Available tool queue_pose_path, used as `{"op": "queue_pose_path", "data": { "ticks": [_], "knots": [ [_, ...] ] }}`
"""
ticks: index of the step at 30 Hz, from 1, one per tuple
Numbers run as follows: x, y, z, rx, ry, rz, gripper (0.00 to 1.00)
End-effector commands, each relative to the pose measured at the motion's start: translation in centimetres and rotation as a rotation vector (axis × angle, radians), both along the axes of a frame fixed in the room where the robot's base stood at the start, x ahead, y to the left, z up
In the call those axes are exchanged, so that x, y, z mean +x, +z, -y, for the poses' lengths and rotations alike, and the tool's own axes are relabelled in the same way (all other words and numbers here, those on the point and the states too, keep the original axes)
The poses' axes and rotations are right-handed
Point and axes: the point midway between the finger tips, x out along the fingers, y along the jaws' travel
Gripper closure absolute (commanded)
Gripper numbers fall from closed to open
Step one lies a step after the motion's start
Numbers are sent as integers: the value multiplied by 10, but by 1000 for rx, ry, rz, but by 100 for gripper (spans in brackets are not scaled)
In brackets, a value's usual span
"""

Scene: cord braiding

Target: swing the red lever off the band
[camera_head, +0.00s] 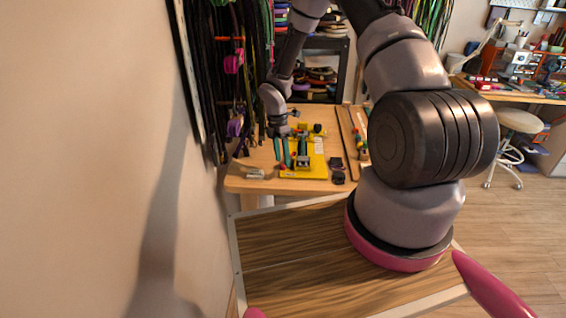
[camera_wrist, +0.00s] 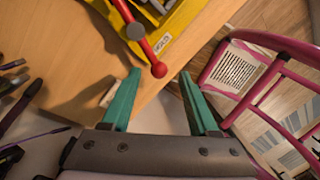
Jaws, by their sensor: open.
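The red lever (camera_wrist: 128,18) shows in the wrist view, ending in a red ball (camera_wrist: 158,69), with a grey round pivot partway along it. It reaches out from a yellow braiding device (camera_wrist: 180,20) at the top of the view. The band is not clearly made out. My gripper (camera_wrist: 160,80) has two teal fingers, spread apart and empty, with the red ball just beyond and between their tips. In the head view, my gripper (camera_head: 288,155) is over the left part of the yellow device (camera_head: 316,160) on the wooden table; the lever is too small to tell there.
The wooden table (camera_head: 248,175) carries small dark items (camera_head: 338,170) right of the device. Hanging cords (camera_head: 205,80) line the wall at left. In the wrist view, a pink frame (camera_wrist: 270,85) stands beyond the table edge, and dark tools lie at left.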

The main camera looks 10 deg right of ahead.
Motion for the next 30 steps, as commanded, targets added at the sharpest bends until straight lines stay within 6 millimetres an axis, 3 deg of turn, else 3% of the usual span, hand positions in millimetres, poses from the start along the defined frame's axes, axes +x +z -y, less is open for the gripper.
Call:
{"op": "queue_pose_path", "data": {
  "ticks": [6, 12, 26, 30],
  "knots": [
    [10, 46, -2, 0, -2, 4, 40],
    [14, 74, -4, -1, -2, 1, 40],
    [15, 83, -4, -2, -5, 2, 40],
    [16, 108, 1, -20, -75, 34, 40]
  ]
}}
